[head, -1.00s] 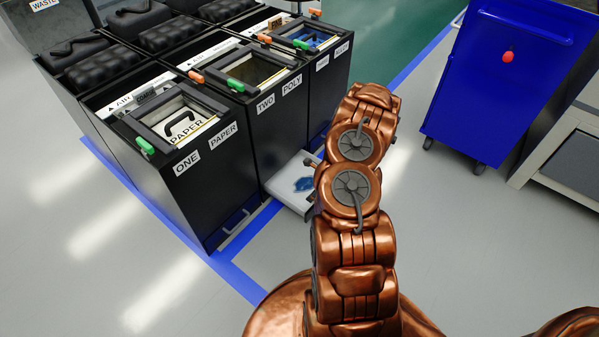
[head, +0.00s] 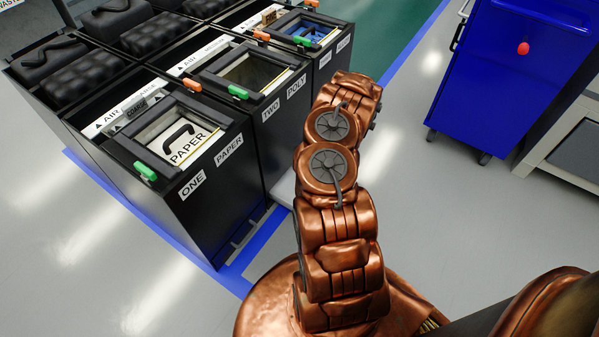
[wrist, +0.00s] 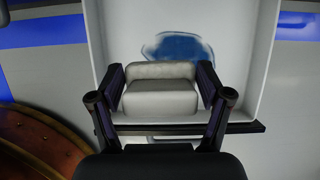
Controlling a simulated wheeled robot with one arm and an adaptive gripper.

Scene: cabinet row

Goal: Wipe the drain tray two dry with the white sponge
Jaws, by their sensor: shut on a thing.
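The white sponge (wrist: 160,98) is between the two fingers of my gripper (wrist: 160,90) in the wrist view, and the gripper is shut on it. Drain tray two (wrist: 245,65) is a pale, shallow tray beneath and ahead of the sponge. A blue wet patch (wrist: 178,46) lies on its floor, just beyond the sponge, whose upper edge overlaps the patch in the picture. I cannot tell whether the sponge touches the tray. In the head view my arm hides the gripper, the sponge and most of the tray, leaving only a pale edge (head: 284,189) below cabinet two.
Black cabinet one (head: 205,200) and cabinet two (head: 280,125) stand in a row at the left. A blue floor line (head: 232,272) runs along them. A blue cart (head: 510,75) stands at the right. Grey floor between is clear.

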